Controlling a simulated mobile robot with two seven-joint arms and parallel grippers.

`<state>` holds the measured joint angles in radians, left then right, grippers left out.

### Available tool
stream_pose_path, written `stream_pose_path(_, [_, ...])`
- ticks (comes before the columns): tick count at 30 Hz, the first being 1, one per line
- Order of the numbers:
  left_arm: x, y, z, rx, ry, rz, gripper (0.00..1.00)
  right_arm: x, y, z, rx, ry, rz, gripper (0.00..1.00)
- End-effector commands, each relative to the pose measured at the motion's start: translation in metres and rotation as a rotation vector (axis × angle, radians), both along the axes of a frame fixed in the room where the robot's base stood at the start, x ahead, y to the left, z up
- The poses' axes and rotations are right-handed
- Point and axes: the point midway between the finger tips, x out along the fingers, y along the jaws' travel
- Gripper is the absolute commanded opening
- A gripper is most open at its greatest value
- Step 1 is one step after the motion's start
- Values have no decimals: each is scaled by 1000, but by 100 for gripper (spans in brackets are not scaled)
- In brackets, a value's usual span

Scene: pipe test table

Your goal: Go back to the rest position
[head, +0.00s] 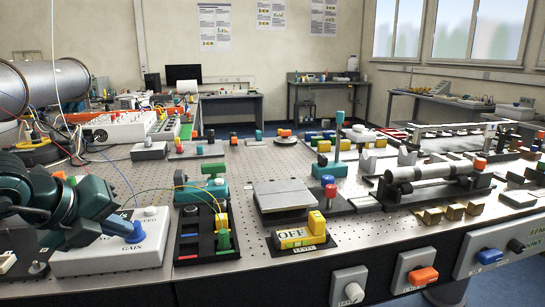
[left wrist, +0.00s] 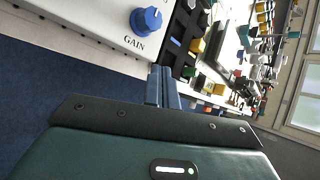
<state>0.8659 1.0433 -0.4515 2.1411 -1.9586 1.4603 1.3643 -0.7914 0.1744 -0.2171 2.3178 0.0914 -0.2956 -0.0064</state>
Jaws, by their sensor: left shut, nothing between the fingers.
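My left gripper (head: 118,228) comes in from the left edge, dark green and black. It also shows in the left wrist view, where its two blue-grey fingers (left wrist: 164,86) are together with nothing between them. In the head view the fingertips appear close to the blue GAIN knob (head: 136,234) on a white box (head: 105,255). In the left wrist view the knob (left wrist: 146,20) is up and left of the fingers, with a visible gap in the picture. My right gripper shows in neither view.
The perforated metal table (head: 200,275) is crowded. A black tray with coloured blocks (head: 222,240), a yellow OFF/LEVEL block (head: 303,235), a grey plate (head: 285,197) and a pipe fixture (head: 425,175) stand to the right. Thin wires and a large metal cylinder (head: 40,85) are at the left.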

Motion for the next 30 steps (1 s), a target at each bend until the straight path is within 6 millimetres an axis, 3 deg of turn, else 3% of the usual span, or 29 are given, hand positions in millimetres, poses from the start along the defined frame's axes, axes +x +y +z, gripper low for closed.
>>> stream_pose_path(6, [-35,-108,-28,-389,115,-387,0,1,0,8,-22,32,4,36])
stream_pose_path(9, [-59,-155,-21,-703,136,-512,0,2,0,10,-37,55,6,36])
stream_pose_path(12, [-72,-182,-2,-1074,124,-511,0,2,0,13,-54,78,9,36])
stream_pose_path(16, [-64,-177,7,-1514,84,-275,0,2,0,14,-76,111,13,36])
stream_pose_path(19, [-51,-154,-19,-1754,72,68,0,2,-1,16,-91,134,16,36])
stream_pose_path(23, [-59,-122,-99,-1881,133,639,0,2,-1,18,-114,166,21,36])
stream_pose_path(24, [-70,-116,-126,-1879,170,799,0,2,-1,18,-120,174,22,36])
stream_pose_path(27, [-104,-110,-183,-1826,274,1114,0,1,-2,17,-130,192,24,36])
stream_pose_path(30, [-139,-111,-221,-1760,372,1322,0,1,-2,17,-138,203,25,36])
